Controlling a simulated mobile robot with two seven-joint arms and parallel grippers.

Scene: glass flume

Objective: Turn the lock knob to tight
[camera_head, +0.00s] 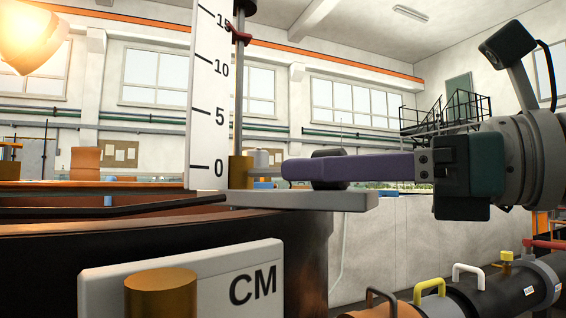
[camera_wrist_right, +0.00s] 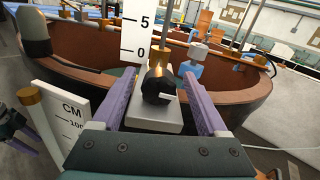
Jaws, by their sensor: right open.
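The lock knob looks to be the black round knob (camera_wrist_right: 157,84) with a pale notch, at a brass fitting (camera_wrist_right: 155,62) below the scale in the right wrist view. My right gripper (camera_wrist_right: 156,80) is open, with one purple finger on each side of the knob. Gaps show beside the knob, though I cannot tell how near contact is. In the head view the right gripper (camera_head: 286,169) comes in level from the right. Its near finger hides the knob's middle, so only the top (camera_head: 329,153) and bottom show. My left gripper is not seen in the head view.
The white scale (camera_head: 207,100) stands upright beside a thin rod at the brown tank's rim (camera_head: 150,222). A grey plate (camera_head: 320,199) lies under the knob. A CM sign (camera_head: 255,285) and brass cylinder (camera_head: 161,293) are in front. A pale cylinder (camera_wrist_right: 197,50) stands behind.

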